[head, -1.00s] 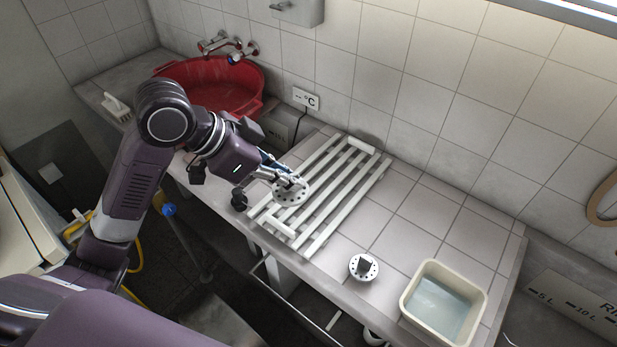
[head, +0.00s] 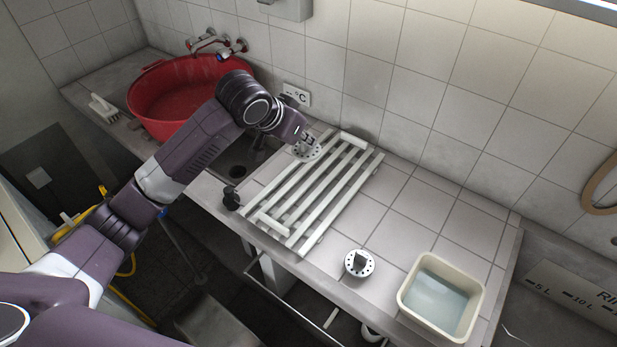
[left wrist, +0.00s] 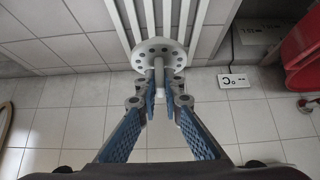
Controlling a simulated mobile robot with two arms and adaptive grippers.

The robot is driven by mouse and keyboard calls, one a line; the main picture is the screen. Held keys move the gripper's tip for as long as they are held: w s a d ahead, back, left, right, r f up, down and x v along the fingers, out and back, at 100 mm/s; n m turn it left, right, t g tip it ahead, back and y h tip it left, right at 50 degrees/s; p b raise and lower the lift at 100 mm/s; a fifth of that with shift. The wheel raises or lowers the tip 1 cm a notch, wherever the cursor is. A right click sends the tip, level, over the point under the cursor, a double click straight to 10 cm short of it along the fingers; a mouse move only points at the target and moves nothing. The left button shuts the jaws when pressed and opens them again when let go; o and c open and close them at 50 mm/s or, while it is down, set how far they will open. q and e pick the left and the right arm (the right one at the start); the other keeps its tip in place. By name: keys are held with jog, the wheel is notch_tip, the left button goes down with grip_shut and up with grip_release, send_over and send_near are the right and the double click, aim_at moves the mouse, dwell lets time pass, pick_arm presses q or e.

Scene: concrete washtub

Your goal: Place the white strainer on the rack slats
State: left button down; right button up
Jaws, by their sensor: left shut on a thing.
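The white strainer (head: 307,154), a round disc with holes and a central stem, is in my left gripper (head: 307,139). In the left wrist view the fingers (left wrist: 164,88) are shut on the stem of the strainer (left wrist: 150,48). The disc overlaps the white rack slats (head: 318,202) near the rack's far left part in the head view. The slats also show behind the disc in the left wrist view (left wrist: 151,14). I cannot tell whether the disc touches them. My right gripper is not in view.
A second holed disc with a dark knob (head: 359,264) lies on the tiled counter right of the rack. A cream basin of water (head: 403,296) stands farther right. A red tub (head: 143,92), a brush (head: 103,108) and wall taps (head: 207,40) are at the left.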

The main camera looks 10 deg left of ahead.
pick_arm(q)
notch_tip(320, 180, down, 14)
jog(key=shift+p, duration=0.6)
jog(key=c, duration=2.1)
grip_release()
jog(key=shift+f, duration=0.15)
jog(key=shift+r, duration=0.25)
jog(key=v, duration=1.2)
jog(key=shift+b, duration=0.35)
